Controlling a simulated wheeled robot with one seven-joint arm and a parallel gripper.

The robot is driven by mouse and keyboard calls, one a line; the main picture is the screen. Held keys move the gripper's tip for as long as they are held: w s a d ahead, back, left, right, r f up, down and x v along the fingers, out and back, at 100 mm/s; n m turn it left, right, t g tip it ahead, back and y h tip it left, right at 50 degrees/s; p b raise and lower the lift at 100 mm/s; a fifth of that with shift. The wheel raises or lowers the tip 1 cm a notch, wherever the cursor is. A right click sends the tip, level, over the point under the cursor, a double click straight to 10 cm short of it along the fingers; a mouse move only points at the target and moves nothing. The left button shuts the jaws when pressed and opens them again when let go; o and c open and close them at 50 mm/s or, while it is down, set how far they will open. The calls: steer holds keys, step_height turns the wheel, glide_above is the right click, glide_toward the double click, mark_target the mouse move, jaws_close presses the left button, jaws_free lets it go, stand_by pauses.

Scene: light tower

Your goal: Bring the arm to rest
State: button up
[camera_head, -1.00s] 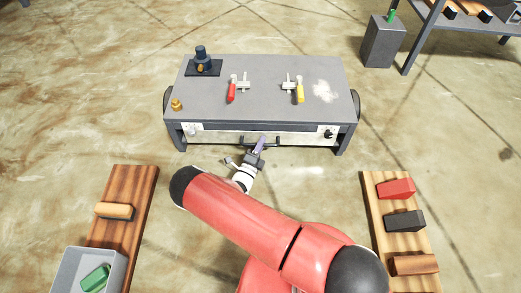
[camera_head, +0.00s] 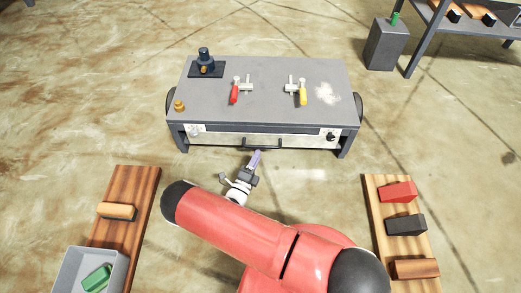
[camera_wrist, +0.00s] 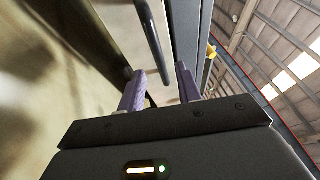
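My red arm (camera_head: 235,228) reaches forward from the bottom of the head view. My gripper (camera_head: 257,155) is just in front of the grey workbench (camera_head: 270,105), short of its front handle (camera_head: 262,143). In the wrist view my gripper (camera_wrist: 158,85) shows two purple fingers spread apart with nothing between them. The dark bar of the handle (camera_wrist: 152,38) lies ahead of the fingers, apart from them.
On the bench are a dark blue device (camera_head: 205,60), a red-handled tool (camera_head: 235,93), a yellow-handled tool (camera_head: 302,95) and a small brass piece (camera_head: 179,105). Wooden boards stand at left (camera_head: 140,190) and right (camera_head: 376,220). A grey bin (camera_head: 62,280) is at lower left.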

steer(key=shift+v, duration=0.75)
steer(key=shift+r, duration=0.1)
steer(key=s+d+r+m+g+h+p, duration=0.1)
steer(key=s+d+r+m+g+p, duration=0.1)
steer(key=d+r+m+g, duration=0.55)
steer(key=s+d+r+m+g+h+p, duration=0.1)
steer(key=d+r+m+g, duration=0.25)
steer(key=r+m, duration=0.85)
steer(key=s+d+r+m+g+p, duration=0.2)
steer(key=d+r+m+g, duration=0.3)
steer(key=r+m, duration=0.55)
steer(key=s+d+r+m+t+y+p, duration=0.1)
steer(key=s+r+m+y+p, duration=0.1)
steer(key=s+r+m+y, duration=0.3)
steer(key=s+d+r+m+t+y+p, duration=0.1)
steer(key=s+r+m+y, duration=0.4)
steer(key=s+r+m, duration=0.8)
steer(key=shift+s+r+t+p, duration=0.5)
steer(key=shift+r+t+p, duration=0.25)
steer(key=shift+r, duration=2.55)
